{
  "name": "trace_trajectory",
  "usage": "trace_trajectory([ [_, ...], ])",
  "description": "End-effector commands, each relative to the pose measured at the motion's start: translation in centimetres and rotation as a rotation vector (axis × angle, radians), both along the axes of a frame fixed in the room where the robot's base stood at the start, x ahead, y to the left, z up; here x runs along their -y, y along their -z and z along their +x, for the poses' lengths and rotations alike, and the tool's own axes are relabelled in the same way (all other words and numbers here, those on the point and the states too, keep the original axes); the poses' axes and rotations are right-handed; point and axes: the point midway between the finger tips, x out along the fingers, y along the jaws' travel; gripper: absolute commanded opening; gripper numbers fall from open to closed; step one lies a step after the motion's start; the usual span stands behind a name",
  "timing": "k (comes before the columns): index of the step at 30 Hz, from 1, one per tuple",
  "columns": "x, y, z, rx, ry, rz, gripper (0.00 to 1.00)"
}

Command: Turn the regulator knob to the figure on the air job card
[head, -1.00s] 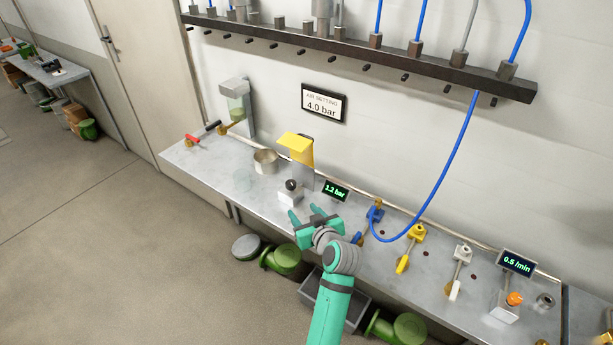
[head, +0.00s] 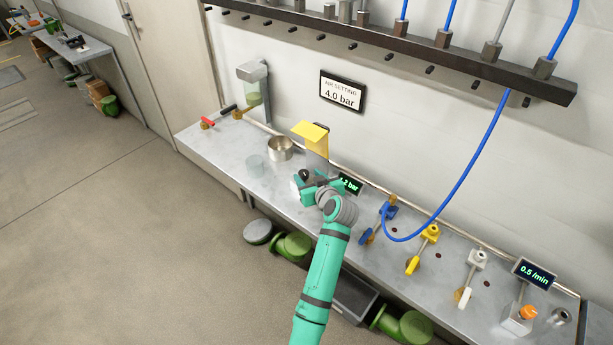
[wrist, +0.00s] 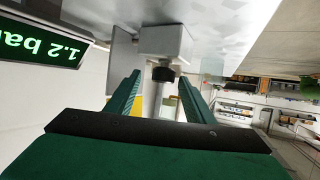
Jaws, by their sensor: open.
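The air job card (head: 342,92) on the wall reads "AIR SETTING 4.0 bar". The regulator knob (head: 304,174) is black, mostly hidden by my gripper in the head view. In the wrist view the knob (wrist: 163,73) shows against a pale grey block (wrist: 165,42). The small display (head: 350,184) beside it is partly covered; in the wrist view the display (wrist: 45,45) reads 1.2 bar, upside down. My gripper (wrist: 159,78) is open, its green fingers on either side of the knob in the picture. I cannot tell whether they touch it.
A yellow flap (head: 310,131) on a grey stand and a metal cup (head: 280,148) are close behind the knob. A blue valve (head: 388,211) with a hose and a yellow valve (head: 429,233) are to the right.

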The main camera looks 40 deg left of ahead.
Motion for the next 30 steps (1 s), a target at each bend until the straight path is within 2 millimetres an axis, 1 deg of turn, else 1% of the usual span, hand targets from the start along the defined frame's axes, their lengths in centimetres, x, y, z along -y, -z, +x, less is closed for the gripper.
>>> trace_trajectory([
  [1,-0.64,0.17,0.06,-0.001,-0.005,0.0,0.48],
  [4,-1.29,0.33,0.22,0.001,-0.007,0.001,0.48],
  [13,-1.51,0.47,0.28,0.001,-0.008,-0.001,0.48],
  [14,-1.52,0.47,0.27,0.001,-0.008,-0.001,0.46],
  [15,-1.53,0.46,0.26,0.001,-0.008,-0.001,0.36],
  [17,-1.53,0.46,0.26,0.001,-0.008,-0.001,0.22],
  [18,-1.49,0.48,0.28,0.001,-0.008,-0.001,0.13],
  [19,-1.45,0.48,0.3,0.001,-0.008,-0.001,0.07],
  [30,-1.01,0.63,0.47,-0.002,0.04,-0.006,0.07],
])
